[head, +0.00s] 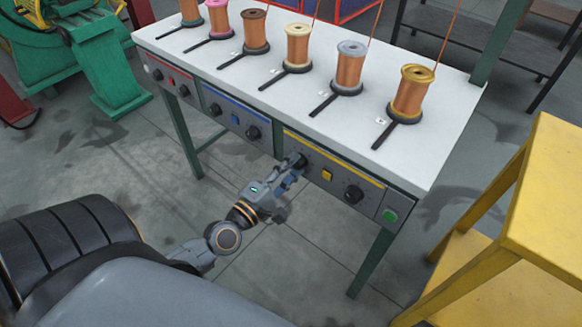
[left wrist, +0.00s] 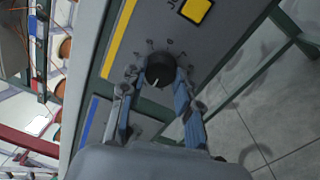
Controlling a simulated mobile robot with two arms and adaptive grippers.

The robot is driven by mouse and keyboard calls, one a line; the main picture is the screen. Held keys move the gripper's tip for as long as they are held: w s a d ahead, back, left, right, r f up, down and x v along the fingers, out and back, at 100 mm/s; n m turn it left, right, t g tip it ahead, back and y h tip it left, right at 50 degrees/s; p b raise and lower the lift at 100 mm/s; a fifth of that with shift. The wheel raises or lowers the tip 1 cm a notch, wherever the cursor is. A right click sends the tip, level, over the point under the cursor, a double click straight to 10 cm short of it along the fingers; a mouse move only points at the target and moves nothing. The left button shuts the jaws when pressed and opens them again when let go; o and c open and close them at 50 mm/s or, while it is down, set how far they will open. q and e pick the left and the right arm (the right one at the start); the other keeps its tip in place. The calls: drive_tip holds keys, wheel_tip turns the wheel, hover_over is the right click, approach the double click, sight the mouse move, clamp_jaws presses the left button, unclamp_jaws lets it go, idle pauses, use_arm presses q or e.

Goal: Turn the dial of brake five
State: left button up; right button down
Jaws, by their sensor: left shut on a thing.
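The black dial at the left end of the yellow section shows in the left wrist view (left wrist: 160,67), with a white pointer line and small marks around it. My left gripper (head: 297,166) reaches it from the front. In the left wrist view the blue-grey fingers of the gripper (left wrist: 156,83) lie on either side of the dial, shut on it. In the head view the gripper hides most of this dial. The yellow section (head: 325,155) also carries a yellow button (head: 327,175) and another black dial (head: 354,193). My right gripper is in neither view.
Several copper spools stand on the white table top (head: 430,150). The blue section (head: 235,105) has dials left of my gripper. A green button (head: 390,215) sits at the panel's right end. A yellow stand (head: 545,190) is at the right. The floor before the panel is clear.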

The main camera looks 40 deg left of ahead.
use_arm(q)
drive_tip(key=n, duration=0.4)
drive_tip(key=shift+n, duration=0.8)
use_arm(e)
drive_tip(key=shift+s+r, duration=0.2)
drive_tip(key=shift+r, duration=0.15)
use_arm(q)
drive_tip(key=shift+n, duration=0.3)
drive_tip(key=shift+f, duration=0.1)
drive_tip(key=o, duration=1.1)
drive_tip(key=shift+o, duration=0.2)
drive_tip(key=s, duration=1.2)
drive_tip(key=shift+a+f, duration=0.2)
drive_tip(key=shift+a, duration=0.1)
